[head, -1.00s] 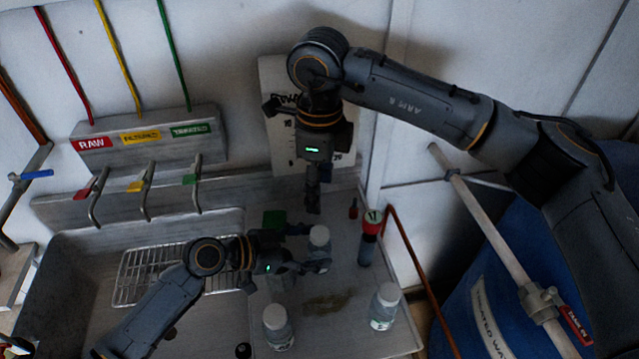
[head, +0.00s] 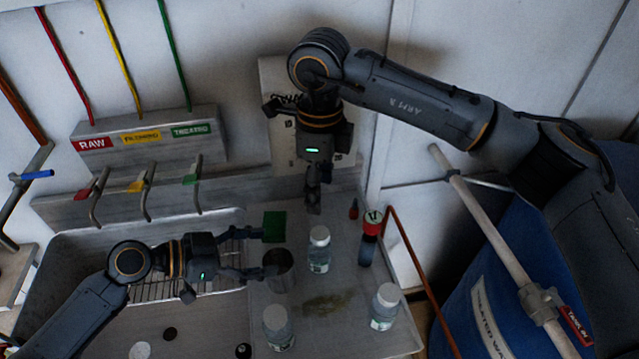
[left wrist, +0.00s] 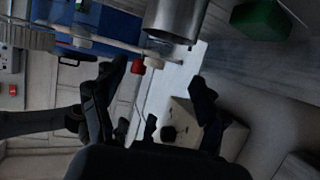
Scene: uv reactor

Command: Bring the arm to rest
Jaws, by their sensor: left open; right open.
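My left gripper (head: 258,254) is open and empty over the right edge of the sink, its fingers pointing right. A metal cup (head: 279,271) stands just beyond its fingertips; whether they touch cannot be told. In the left wrist view the open fingers (left wrist: 156,88) hold nothing, and the cup (left wrist: 177,18) shows beyond them at the top. My right gripper (head: 313,197) is open, pointing down in front of the white wall panel (head: 284,150), above the back of the counter. Nothing shows in it.
Clear capped bottles stand on the counter: one behind (head: 319,250), one front left (head: 278,327), one front right (head: 384,306). A red-capped tube (head: 369,240) stands at the back right, a green block (head: 274,226) behind the cup. The sink (head: 60,275) holds a wire rack.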

